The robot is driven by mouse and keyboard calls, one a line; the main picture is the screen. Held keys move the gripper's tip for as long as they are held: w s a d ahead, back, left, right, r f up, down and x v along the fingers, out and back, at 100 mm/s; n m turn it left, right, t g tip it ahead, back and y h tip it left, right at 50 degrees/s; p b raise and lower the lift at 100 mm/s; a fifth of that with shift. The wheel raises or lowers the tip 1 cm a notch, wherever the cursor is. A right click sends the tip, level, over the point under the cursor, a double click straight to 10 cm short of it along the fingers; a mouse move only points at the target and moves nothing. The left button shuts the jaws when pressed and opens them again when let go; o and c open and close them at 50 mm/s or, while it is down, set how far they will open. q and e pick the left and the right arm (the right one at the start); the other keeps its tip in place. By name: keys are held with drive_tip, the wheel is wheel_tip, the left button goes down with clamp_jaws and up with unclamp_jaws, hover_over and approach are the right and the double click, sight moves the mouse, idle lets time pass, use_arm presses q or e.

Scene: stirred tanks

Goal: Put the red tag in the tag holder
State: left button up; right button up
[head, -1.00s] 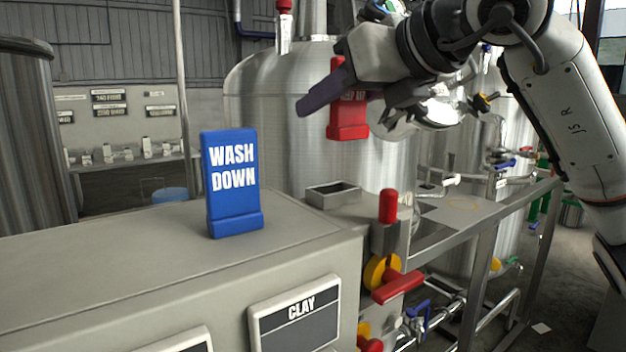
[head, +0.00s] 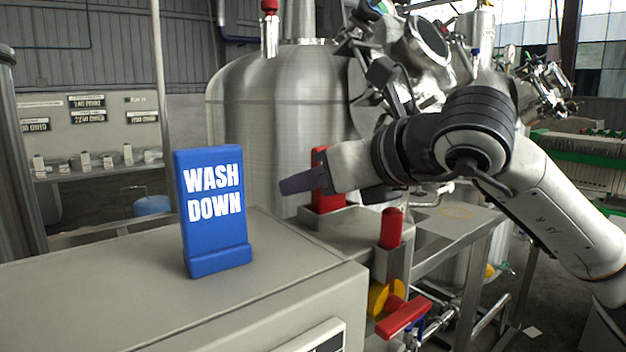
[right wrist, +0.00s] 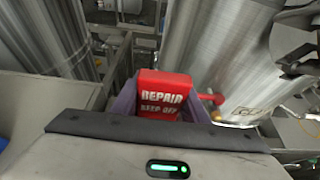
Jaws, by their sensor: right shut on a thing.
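The red tag (head: 328,198) reads "REPAIR KEEP OFF" in the right wrist view (right wrist: 160,95). My right gripper (head: 312,181) is shut on it, with its dark fingers on either side of the tag. The tag is upright, and its lower part is at the tag holder (head: 345,228), a small grey open-topped box at the counter's corner. The holder's front wall hides the tag's bottom edge, so I cannot tell whether it rests on the floor of the holder. My left gripper is not in view.
A blue "WASH DOWN" sign (head: 214,212) stands on the grey counter (head: 110,300) to the left. A red-topped post (head: 391,229) and a red-handled valve (head: 404,318) are close to the holder's right. A large steel tank (head: 270,120) stands behind.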

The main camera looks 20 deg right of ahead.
drive_tip(key=shift+f+b, duration=0.15)
drive_tip(key=shift+b, duration=0.15)
drive_tip(key=o, duration=1.1)
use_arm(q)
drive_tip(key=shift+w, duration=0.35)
use_arm(e)
drive_tip(key=shift+r+p, duration=0.2)
drive_tip(key=shift+p, duration=0.1)
use_arm(q)
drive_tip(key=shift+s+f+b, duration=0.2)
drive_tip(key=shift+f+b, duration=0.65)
drive_tip(key=shift+b, duration=0.1)
use_arm(e)
drive_tip(key=v, duration=1.2)
